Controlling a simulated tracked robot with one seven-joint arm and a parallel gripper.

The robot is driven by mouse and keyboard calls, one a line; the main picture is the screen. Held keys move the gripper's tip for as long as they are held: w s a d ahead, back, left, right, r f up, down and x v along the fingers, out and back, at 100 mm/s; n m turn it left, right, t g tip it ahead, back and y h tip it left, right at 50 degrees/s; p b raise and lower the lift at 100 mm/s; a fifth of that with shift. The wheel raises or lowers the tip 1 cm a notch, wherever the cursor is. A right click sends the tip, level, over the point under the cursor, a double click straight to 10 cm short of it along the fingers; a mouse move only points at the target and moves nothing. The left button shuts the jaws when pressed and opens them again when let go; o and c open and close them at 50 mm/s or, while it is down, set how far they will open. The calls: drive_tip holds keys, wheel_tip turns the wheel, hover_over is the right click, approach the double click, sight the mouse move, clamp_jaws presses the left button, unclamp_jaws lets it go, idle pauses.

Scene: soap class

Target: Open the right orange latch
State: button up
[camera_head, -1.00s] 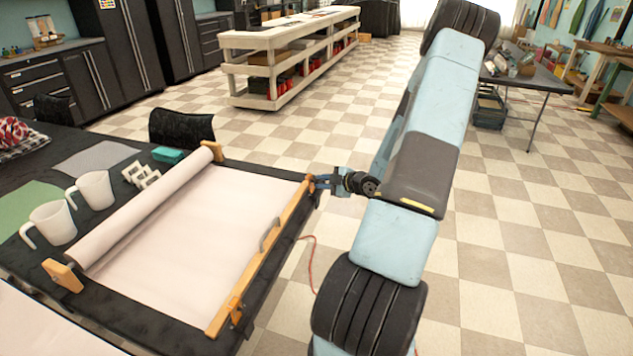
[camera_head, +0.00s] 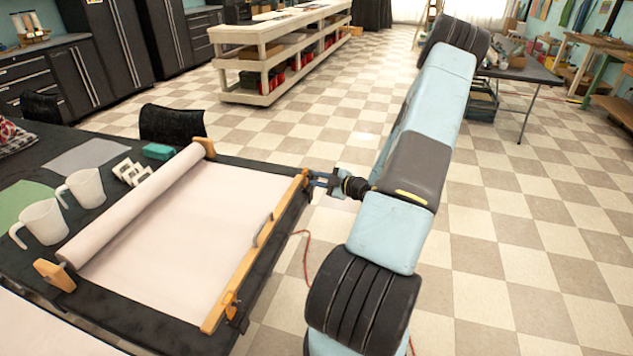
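A wooden bar (camera_head: 255,255) with a grey handle (camera_head: 263,230) runs along the right edge of a white paper sheet (camera_head: 190,240) on the black table. One orange latch (camera_head: 232,305) shows at the bar's near end. At the bar's far end (camera_head: 303,178), my gripper (camera_head: 316,178) is right at the corner, and any latch there is mostly hidden behind it. The fingers look small and dark at the bar end; I cannot tell whether they are open or shut, or touching.
A paper roll (camera_head: 135,205) lies along the left of the sheet between wooden end brackets. Two white mugs (camera_head: 45,222), white frames (camera_head: 132,172) and a teal block (camera_head: 158,151) stand left of it. A black chair (camera_head: 172,124) is behind.

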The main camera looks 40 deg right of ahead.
drive_tip(key=o, duration=0.4)
drive_tip(key=shift+a+f, duration=0.1)
drive_tip(key=v, duration=1.4)
drive_tip(key=shift+f, duration=0.1)
drive_tip(key=shift+w, duration=0.2)
